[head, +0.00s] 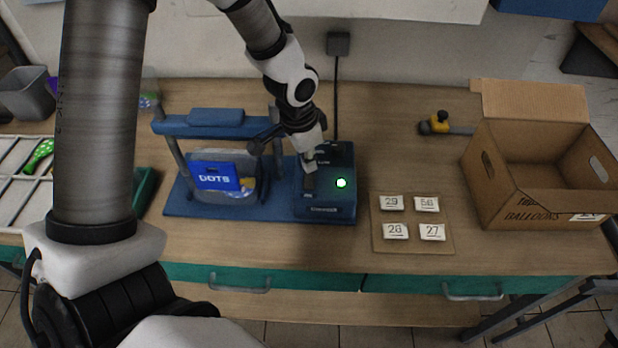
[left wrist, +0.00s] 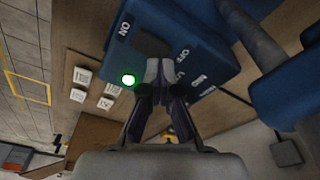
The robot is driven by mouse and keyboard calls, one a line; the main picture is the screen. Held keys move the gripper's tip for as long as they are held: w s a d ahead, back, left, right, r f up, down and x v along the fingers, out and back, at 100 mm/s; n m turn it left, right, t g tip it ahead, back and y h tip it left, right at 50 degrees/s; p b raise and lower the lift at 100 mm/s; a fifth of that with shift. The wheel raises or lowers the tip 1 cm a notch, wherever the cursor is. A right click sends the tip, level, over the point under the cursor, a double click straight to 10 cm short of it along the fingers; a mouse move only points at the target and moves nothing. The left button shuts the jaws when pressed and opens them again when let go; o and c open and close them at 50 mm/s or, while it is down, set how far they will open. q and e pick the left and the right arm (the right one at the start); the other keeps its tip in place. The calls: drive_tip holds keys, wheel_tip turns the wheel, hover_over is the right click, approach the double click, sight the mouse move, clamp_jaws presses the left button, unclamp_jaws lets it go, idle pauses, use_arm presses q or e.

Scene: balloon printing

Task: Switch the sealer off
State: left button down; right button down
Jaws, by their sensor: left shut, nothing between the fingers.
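The sealer (head: 325,207) is a blue machine in the middle of the table, and its control box carries a lit green lamp (head: 341,183). In the left wrist view the box top (left wrist: 185,30) shows the labels ON and OFF, with the green lamp (left wrist: 129,79) lit beside my fingers. My left gripper (head: 309,168) is shut and empty, with its fingertips at the top of the control box. My right gripper is not in view.
An open cardboard box (head: 545,195) stands at the right, and a yellow and black tool (head: 438,123) lies behind.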

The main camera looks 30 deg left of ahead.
sight(308, 175)
use_arm(q)
drive_tip(key=shift+f+b, duration=0.85)
drive_tip(key=shift+f, duration=0.3)
wheel_tip(308, 175, up, 7)
drive_tip(key=p, duration=0.7)
drive_tip(key=shift+r, duration=0.15)
idle(0.4)
